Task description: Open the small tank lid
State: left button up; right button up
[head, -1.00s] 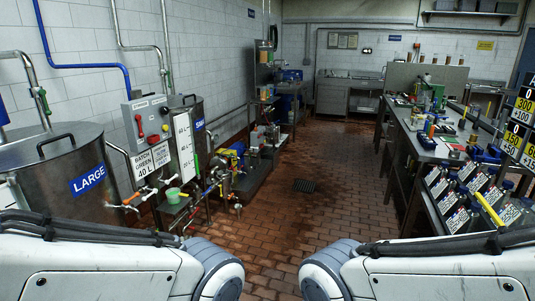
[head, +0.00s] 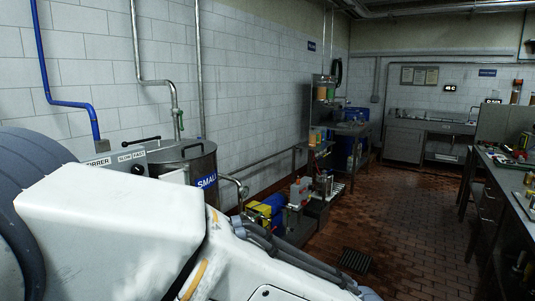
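The small tank (head: 205,172) is a steel cylinder with a blue "SMALL" label, against the left wall in the head view. Its round lid (head: 180,152) lies on top and looks closed. A dark bar handle (head: 139,144) sticks out at the left of the lid. My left arm's white links fill the lower left and hide the tank's lower front. Neither gripper shows in the view, so I cannot see what they hold.
A grey stirrer control box (head: 125,160) stands left of the tank. A pipe with a green valve handle (head: 177,112) comes down behind the lid. A blue-and-yellow pump (head: 266,208) sits low to the right. The brick floor (head: 400,215) is open, with a workbench (head: 505,185) at the right.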

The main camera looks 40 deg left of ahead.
aim_at(183, 152)
jog(key=u, duration=0.25)
jog(key=i, duration=1.7)
jog(key=u, duration=1.35)
jog(key=i, duration=1.25)
jog(key=u, duration=0.8)
